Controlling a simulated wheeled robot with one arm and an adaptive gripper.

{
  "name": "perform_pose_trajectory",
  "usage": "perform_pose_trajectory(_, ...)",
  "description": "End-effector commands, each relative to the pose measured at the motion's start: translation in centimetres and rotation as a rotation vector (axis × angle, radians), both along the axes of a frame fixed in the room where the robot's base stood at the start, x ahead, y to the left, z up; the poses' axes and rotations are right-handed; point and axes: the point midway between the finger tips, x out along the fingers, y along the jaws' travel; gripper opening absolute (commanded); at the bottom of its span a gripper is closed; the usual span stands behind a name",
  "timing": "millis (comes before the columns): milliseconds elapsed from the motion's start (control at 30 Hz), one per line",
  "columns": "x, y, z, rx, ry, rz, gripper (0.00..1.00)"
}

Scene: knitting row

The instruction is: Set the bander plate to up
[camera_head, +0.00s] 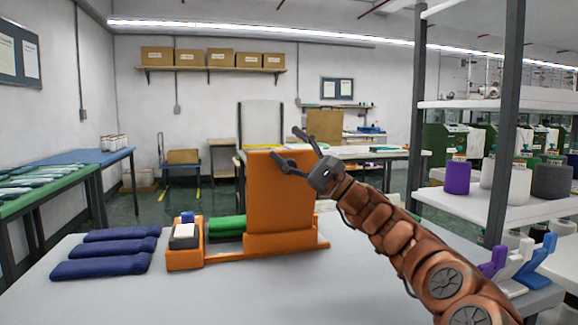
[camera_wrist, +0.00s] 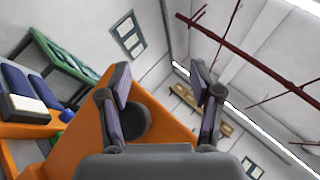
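The orange bander plate (camera_head: 280,198) stands upright on its orange base (camera_head: 268,245) on the grey table in the head view. It fills the lower left of the wrist view (camera_wrist: 88,135), where a dark round part (camera_wrist: 137,122) shows by its edge. My gripper (camera_head: 287,144) is at the plate's top edge, at its upper right. The two fingers are spread apart with nothing held between them. In the wrist view my gripper (camera_wrist: 160,76) has its left finger in front of the plate and its right finger clear of it. I cannot tell whether a finger touches the plate.
Beside the plate are a green roll (camera_head: 228,226) and an orange block with a white button (camera_head: 185,231). Several dark blue folded pieces (camera_head: 105,252) lie at left. Purple and blue holders (camera_head: 493,262) stand at right, below a shelf post (camera_head: 506,120). The table's front middle is clear.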

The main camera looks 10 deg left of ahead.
Motion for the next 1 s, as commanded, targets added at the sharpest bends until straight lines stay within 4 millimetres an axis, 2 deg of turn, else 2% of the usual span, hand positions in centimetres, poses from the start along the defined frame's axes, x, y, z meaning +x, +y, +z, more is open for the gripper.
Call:
perform_pose_trajectory(133,0.1,0.1,2.4,-0.003,-0.001,-0.002,0.64)
perform_pose_trajectory(300,0.1,0.0,4.0,-0.002,0.002,-0.002,0.64)
perform_pose_trajectory(467,0.0,0.1,4.7,0.0,0.002,0.002,0.64)
perform_pose_trajectory(833,-0.2,0.1,5.0,-0.006,0.0,0.004,0.64)
perform_pose_trajectory(933,-1.1,0.5,5.9,-0.042,-0.012,0.011,0.64)
perform_pose_trajectory(1000,-2.5,1.2,6.8,-0.093,-0.029,0.023,0.64)
